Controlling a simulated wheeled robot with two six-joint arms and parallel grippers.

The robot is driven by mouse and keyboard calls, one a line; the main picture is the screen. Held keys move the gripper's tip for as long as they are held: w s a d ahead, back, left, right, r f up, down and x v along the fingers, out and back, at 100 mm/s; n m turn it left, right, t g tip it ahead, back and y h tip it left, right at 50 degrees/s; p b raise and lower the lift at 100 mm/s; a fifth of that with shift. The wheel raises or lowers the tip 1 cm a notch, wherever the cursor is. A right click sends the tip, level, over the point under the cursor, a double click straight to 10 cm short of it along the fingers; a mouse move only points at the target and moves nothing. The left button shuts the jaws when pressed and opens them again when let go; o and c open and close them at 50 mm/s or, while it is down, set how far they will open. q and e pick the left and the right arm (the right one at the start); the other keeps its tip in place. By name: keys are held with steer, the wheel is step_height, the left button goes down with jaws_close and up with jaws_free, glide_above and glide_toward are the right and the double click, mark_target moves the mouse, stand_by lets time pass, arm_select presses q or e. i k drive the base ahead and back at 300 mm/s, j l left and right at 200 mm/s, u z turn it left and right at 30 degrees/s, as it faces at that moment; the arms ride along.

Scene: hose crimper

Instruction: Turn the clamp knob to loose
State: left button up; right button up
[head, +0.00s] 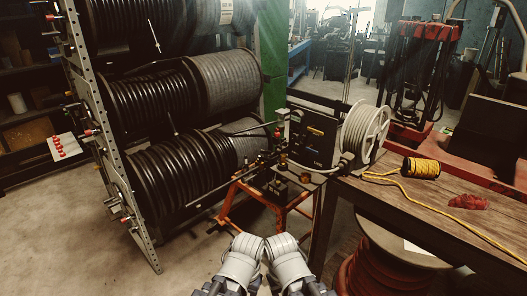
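The crimper machine (312,135), a dark boxy unit with small pale markings, stands right of centre on an orange-red stand (268,195). A pale hose reel (366,132) is on its right side. Small knob-like parts sit on its left side and lower front, including a brass-orange one (283,158) and a reddish one (277,134). They are too small to tell which is the clamp knob or how it is set. Two grey links of my arms show side by side at the bottom centre, well short of the machine. No gripper fingers are visible.
A rack of big black hose reels (165,95) with a perforated metal upright (112,165) fills the left. A wooden table (440,205) at right holds a yellow cord spool (421,168) and a red bundle (468,202). A red drum (375,270) stands below. Floor at lower left is clear.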

mark_target(266, 153)
steer(key=z, duration=0.35)
steer(key=i+j+z, duration=0.2)
steer(key=z, duration=0.25)
steer(key=i+j+z, duration=0.1)
steer(key=j+z, duration=0.3)
steer(key=i+j+z, duration=0.1)
steer(key=j, duration=0.55)
steer(key=i+j+z, duration=0.1)
steer(key=j, duration=0.5)
steer(key=i+j+z, duration=0.1)
steer(key=j, duration=0.55)
steer(key=i+j+z, duration=0.1)
steer(key=j, duration=0.6)
steer(key=i, duration=0.55)
